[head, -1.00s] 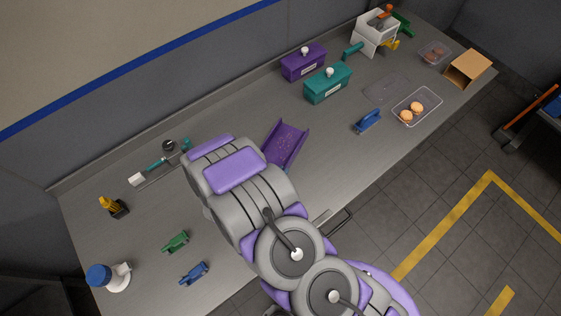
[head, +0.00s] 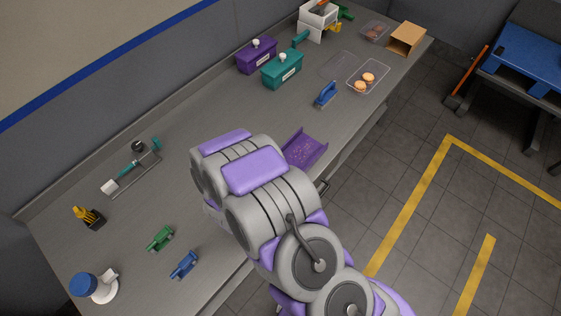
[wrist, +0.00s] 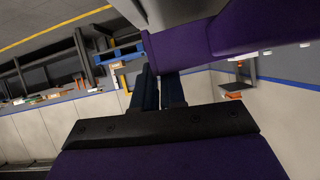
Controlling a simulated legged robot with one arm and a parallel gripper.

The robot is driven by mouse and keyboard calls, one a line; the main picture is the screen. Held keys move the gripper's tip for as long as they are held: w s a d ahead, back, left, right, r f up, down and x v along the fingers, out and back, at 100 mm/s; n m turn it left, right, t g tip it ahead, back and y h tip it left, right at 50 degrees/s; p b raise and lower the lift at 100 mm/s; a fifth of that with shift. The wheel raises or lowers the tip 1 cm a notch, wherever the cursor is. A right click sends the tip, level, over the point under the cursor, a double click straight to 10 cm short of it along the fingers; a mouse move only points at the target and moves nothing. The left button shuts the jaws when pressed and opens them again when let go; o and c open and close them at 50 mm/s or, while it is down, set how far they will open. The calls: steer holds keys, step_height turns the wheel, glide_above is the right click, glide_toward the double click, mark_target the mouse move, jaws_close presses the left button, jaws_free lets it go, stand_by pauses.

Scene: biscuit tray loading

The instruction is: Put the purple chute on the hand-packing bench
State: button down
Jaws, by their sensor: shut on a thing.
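The purple chute (head: 306,149) shows in the head view just past the end of my arm, as an open channel with raised sides and small specks on its floor. It appears over the front edge of the long grey bench (head: 215,115); I cannot tell its height above it. In the wrist view, the chute's purple side (wrist: 250,32) fills the upper right. My gripper (wrist: 160,76) shows there as two dark blue fingers, shut on the chute. The arm hides the gripper in the head view. I cannot tell which surface is the hand-packing bench.
Purple (head: 256,56) and teal (head: 282,70) lidded boxes, a blue-handled brush (head: 326,95) and a clear tray with biscuits (head: 352,84) stand on the far half. Small tools lie at the near left.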

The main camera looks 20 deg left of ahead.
mark_target(286, 157)
steer(key=w+a, duration=0.1)
steer(key=w, duration=0.2)
steer(key=w+a, duration=0.2)
steer(key=w, duration=0.1)
steer(key=w+a, duration=0.1)
steer(key=w, duration=0.2)
steer(key=shift+a+f+b, duration=0.25)
steer(key=shift+f+b, duration=0.05)
steer(key=shift+f, duration=0.05)
steer(key=shift+w+a, duration=0.2)
steer(key=shift+a, duration=0.2)
steer(key=f, duration=0.2)
steer(key=a+f+b, duration=0.1)
steer(key=shift+f, duration=0.4)
steer(key=shift+d+r, duration=0.1)
steer(key=shift+d, duration=0.6)
steer(key=c, duration=1.6)
jaws_free()
steer(key=shift+a, duration=0.15)
steer(key=o, duration=0.4)
steer(key=shift+a+f, duration=0.2)
steer(key=shift+a, duration=0.3)
steer(key=shift+d+r, duration=0.25)
steer(key=shift+d, duration=0.2)
steer(key=p+v, duration=0.2)
steer(key=v, duration=1)
